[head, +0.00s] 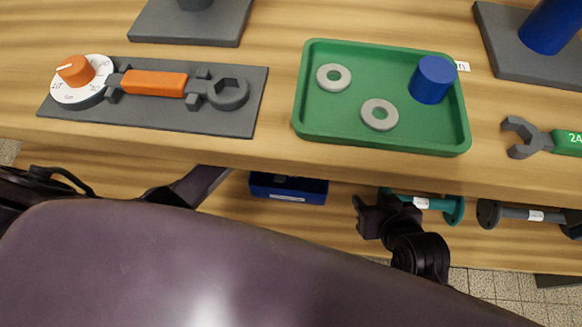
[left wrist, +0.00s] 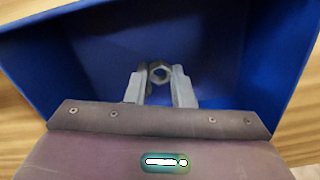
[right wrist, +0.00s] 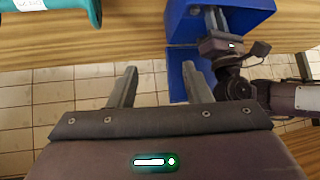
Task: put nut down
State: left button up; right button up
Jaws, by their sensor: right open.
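A grey hex nut (left wrist: 160,73) sits between the fingertips of my left gripper (left wrist: 160,88), which looks shut on it. The nut is over or inside a blue bin (left wrist: 245,60); its height above the floor of the bin is hard to judge. In the head view the bin (head: 263,194) stands below the tabletop edge, and the left fingers are hidden there. The right wrist view shows my left gripper (right wrist: 214,20) reaching into the bin (right wrist: 255,8). My right gripper (head: 366,217) is open and empty; its fingers (right wrist: 155,85) are apart above the floor tiles.
On the tabletop are a green tray (head: 395,141) with two washers and a blue cylinder (head: 433,80), an orange-handled wrench (head: 155,83) on a dark plate, and a green wrench (head: 550,140). A teal flanged pipe (head: 440,204) lies on the lower shelf, right of the bin.

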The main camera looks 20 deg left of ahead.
pick_arm(q)
jog(key=o, duration=0.4)
jog(key=shift+r, duration=0.1)
pick_arm(e)
jog(key=shift+s+f, duration=0.1)
jog(key=shift+s, duration=0.05)
